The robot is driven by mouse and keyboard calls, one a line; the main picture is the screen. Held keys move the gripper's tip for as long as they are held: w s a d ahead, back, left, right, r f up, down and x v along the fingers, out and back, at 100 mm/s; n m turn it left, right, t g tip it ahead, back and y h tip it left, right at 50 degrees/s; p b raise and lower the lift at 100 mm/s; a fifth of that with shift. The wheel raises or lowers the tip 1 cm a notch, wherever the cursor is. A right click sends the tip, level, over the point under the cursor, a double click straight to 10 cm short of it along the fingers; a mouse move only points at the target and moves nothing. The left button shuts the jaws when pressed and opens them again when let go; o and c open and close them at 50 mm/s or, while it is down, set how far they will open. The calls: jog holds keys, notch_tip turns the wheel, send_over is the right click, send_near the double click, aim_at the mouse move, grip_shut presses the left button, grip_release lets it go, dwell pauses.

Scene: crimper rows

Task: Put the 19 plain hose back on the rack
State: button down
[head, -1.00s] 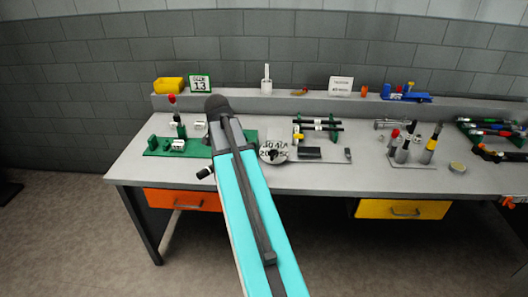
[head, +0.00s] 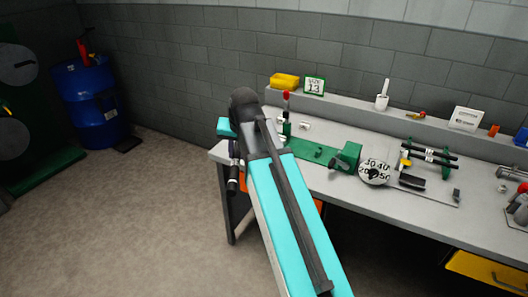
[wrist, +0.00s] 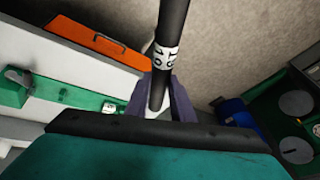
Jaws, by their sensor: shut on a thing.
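My gripper (wrist: 158,100) is shut on a black hose (wrist: 172,28) with a white printed band that seems to read 19. The hose runs up out of the top of the wrist view. In the head view the hose (head: 232,185) hangs upright at the left end of the bench, off its edge, and my arm hides much of the gripper. A small rack holding black hoses with white bands (head: 431,157) stands on the bench to the right, well away from my gripper.
The grey bench (head: 375,208) has a green fixture (head: 346,157), a round numbered dial (head: 374,172) and a back shelf with a yellow bin (head: 285,80). A blue drum (head: 88,100) stands at the far left.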

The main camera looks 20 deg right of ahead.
jog(key=a+n, duration=0.1)
jog(key=a+n+y, duration=0.1)
jog(key=n, duration=0.1)
jog(key=a+r+n+y, duration=0.1)
jog(key=a+n, duration=0.1)
jog(key=shift+s+a, duration=0.1)
jog(key=shift+s, duration=0.2)
jog(key=shift+s+f, duration=0.1)
jog(key=shift+s, duration=0.05)
